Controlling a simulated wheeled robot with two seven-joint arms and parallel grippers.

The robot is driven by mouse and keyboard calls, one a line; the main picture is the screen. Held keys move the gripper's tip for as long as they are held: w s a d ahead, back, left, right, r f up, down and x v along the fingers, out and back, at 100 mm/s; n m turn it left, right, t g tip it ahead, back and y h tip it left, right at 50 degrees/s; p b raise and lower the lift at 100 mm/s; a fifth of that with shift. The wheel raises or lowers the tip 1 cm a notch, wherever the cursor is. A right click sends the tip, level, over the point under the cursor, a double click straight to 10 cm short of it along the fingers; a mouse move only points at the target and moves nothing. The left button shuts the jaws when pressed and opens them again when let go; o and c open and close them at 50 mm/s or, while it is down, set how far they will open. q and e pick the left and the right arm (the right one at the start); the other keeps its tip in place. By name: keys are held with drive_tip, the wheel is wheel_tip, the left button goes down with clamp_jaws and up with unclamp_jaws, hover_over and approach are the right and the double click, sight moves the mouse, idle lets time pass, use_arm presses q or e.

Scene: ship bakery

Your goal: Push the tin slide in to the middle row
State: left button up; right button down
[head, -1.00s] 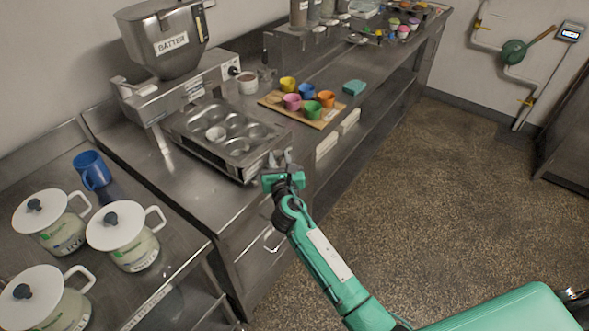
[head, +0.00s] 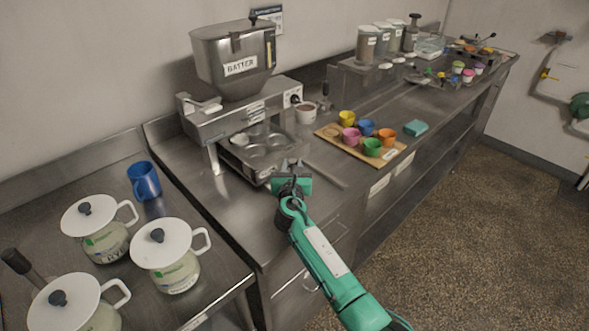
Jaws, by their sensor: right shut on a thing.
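The tin slide (head: 262,178) is a metal tray on the counter with a muffin tin (head: 266,143) of several round cups. Its back part is under the batter machine (head: 240,65), so the rear cups are hidden; a front row of cups shows. A pale liner seems to sit in one cup at the left. My right gripper (head: 290,180) is at the front right end of the slide, shut on its end; the fingertips are partly hidden by the wrist. My left gripper is out of view.
A small white cup (head: 306,114) stands by the machine. Lidded jars (head: 172,262) and a blue mug (head: 144,182) stand at the left. Counter in front of the board is mostly clear.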

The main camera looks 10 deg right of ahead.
drive_tip(key=c, duration=1.4)
unclamp_jaws()
drive_tip(key=shift+s, duration=0.1)
drive_tip(key=s, duration=0.4)
drive_tip(key=s+a, duration=0.1)
drive_tip(key=s, duration=0.8)
drive_tip(key=shift+s+a+b, duration=0.3)
